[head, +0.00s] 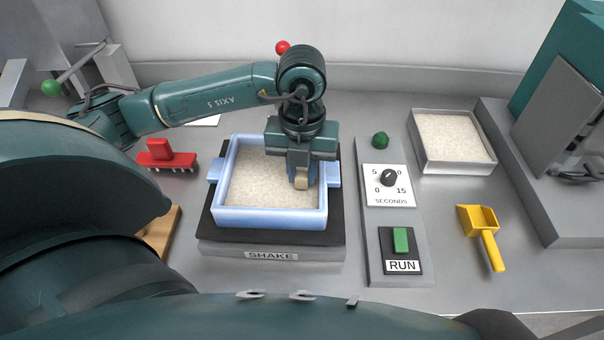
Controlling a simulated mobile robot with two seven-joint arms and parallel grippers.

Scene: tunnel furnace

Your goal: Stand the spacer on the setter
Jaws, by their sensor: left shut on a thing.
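My left gripper (302,181) reaches down over the right part of a blue-rimmed tray (268,218) filled with pale granules. It is shut on a small beige block, which looks like the spacer (301,183). The fingers and the gripper body hide most of the block. I cannot tell whether the block touches the granules. The tray has a side handle on the left and right and rests on a dark plate marked SHAKE. No other thing is clearly the setter; I cannot tell whether it is this tray. My right gripper is not in view.
Right of the shaker is a panel with a SECONDS dial (388,178) and a green RUN button (401,240). A metal tray of granules (452,140) and a yellow scoop (482,232) are further right. A red toothed tool (166,156) lies left; a wooden piece (160,232) is partly hidden.

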